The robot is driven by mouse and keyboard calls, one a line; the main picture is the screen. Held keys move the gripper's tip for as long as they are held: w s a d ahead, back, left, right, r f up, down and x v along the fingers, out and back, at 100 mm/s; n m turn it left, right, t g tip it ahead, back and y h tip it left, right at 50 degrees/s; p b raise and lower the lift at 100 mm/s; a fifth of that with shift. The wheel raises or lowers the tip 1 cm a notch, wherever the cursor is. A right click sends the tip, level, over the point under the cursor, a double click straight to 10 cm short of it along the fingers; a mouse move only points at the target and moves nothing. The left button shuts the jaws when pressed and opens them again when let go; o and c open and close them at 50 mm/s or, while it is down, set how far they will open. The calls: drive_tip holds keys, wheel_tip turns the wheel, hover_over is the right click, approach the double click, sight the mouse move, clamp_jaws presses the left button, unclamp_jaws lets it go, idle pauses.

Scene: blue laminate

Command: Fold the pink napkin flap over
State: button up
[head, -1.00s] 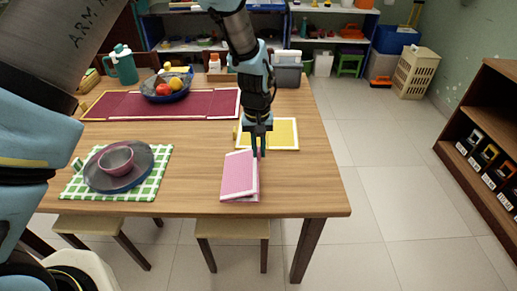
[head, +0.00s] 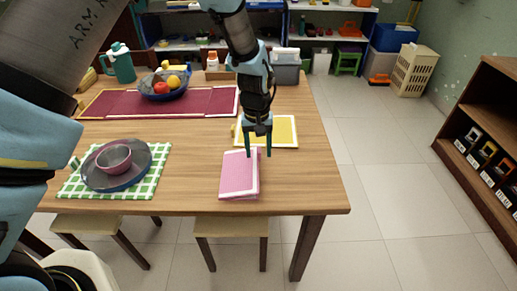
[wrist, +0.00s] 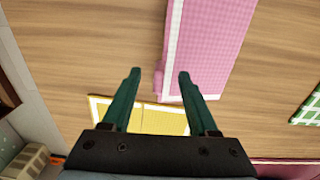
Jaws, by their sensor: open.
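The pink napkin (head: 238,175) lies folded over on itself near the table's front edge, with white edging and a thin lower layer showing along its right side. It also shows in the wrist view (wrist: 212,45), where its white edge runs close to one finger. My gripper (head: 258,154) is open and empty at the napkin's far right corner. I cannot tell whether a finger touches the napkin.
A yellow mat (head: 283,131) lies just behind the napkin. A green checked mat (head: 150,177) with a blue plate (head: 137,174) and pink bowl (head: 113,157) is to the left. A maroon runner (head: 209,102) carries a fruit bowl (head: 166,91). Bare table lies right of the napkin.

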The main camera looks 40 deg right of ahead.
drive_tip(key=shift+o, duration=0.5)
drive_tip(key=shift+r+p, duration=2.3)
drive_tip(key=shift+r, duration=1.25)
